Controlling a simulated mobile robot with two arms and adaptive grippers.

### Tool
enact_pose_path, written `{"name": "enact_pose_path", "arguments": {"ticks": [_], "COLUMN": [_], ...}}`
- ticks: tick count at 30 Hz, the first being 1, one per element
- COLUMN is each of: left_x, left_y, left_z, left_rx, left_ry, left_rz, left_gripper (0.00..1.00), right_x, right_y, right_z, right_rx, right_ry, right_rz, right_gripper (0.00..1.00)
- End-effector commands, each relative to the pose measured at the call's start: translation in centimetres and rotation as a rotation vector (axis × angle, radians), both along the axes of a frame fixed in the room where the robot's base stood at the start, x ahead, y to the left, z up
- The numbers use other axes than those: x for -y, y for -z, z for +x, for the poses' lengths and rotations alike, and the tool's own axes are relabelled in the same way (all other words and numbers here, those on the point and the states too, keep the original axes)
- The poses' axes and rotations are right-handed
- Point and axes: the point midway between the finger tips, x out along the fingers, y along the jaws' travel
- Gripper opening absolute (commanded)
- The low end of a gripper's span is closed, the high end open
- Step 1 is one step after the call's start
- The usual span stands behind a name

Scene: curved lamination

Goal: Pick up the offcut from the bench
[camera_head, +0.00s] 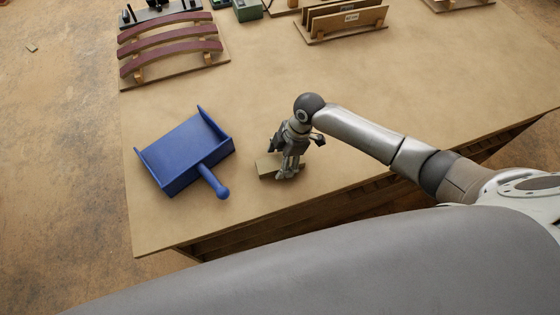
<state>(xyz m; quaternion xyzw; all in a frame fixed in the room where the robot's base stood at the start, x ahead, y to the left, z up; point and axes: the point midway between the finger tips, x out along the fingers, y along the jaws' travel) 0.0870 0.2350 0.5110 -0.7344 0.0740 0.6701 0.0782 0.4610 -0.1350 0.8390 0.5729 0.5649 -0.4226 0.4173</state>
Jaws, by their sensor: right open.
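The offcut (265,169) is a small light-brown wooden block lying on the bench (255,95), near its front edge. My right gripper (287,174) points down at the offcut's right part and hides some of it. Its fingers are open, and I cannot tell whether they touch the block. My left gripper is not in view.
A blue dustpan (185,152) lies left of the offcut, its handle pointing toward the front edge. A rack of curved dark-red strips (170,45) stands at the back left. A wooden holder with upright boards (345,20) stands at the back. The middle of the bench is clear.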

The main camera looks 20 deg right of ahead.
Motion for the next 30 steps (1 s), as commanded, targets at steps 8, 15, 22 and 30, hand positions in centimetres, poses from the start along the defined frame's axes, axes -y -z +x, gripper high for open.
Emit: {"name": "enact_pose_path", "arguments": {"ticks": [8,15,22,30], "left_x": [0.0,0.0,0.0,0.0], "left_y": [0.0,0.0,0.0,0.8], "left_z": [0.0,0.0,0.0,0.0], "left_rx": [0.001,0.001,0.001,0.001], "left_ry": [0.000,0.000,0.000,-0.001], "left_rz": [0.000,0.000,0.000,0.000], "left_gripper": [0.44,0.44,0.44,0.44], "right_x": [0.0,0.0,0.0,0.0], "right_y": [0.0,0.0,-0.1,-1.2], "right_z": [0.0,0.0,0.0,0.1], "right_rx": [0.000,-0.001,0.000,0.002], "right_ry": [0.000,0.001,0.001,0.000], "right_rz": [0.000,0.000,0.001,0.001], "right_gripper": [0.49,0.18,0.17,0.17]}}
